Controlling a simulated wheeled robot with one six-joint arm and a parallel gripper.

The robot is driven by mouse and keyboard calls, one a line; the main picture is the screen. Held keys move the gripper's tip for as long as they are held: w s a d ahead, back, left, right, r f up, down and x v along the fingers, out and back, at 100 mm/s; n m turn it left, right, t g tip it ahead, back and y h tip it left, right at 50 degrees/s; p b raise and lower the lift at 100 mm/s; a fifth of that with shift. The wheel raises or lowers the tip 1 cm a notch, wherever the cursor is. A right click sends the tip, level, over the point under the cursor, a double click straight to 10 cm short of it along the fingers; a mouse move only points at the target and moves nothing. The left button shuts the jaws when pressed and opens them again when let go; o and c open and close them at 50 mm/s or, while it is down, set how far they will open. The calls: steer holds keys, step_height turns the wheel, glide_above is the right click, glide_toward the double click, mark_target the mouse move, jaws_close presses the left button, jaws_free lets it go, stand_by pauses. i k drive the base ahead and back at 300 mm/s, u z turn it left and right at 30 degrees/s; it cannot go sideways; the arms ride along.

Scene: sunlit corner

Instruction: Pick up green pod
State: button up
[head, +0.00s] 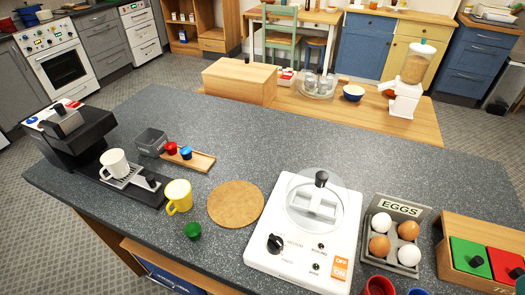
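The green pod (193,231) is a small round dark-green piece on the grey speckled counter (120,225). It stands just below the yellow mug (178,196) and left of the round cork mat (236,204), apart from the mat. A red pod (171,148) and a blue pod (186,153) sit on a small wooden tray (203,163) farther back. A black coffee machine (75,135) with a white mug (114,162) on its drip grid stands at the left. My gripper is not in view.
A white appliance (262,255) with a clear round lid stands right of the mat. An egg tray (402,262) and a wooden box (452,220) with green and red lids are farther right. A grey square container (152,142) is behind the yellow mug. Counter in front of the green pod is clear.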

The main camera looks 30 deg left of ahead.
mark_target(192, 231)
steer(key=u, duration=2.2)
steer(key=k, duration=1.05)
steer(key=u, duration=1.35)
steer(key=i, duration=1.35)
steer(key=z, duration=1.25)
steer(key=i, duration=0.35)
steer(key=z, duration=0.25)
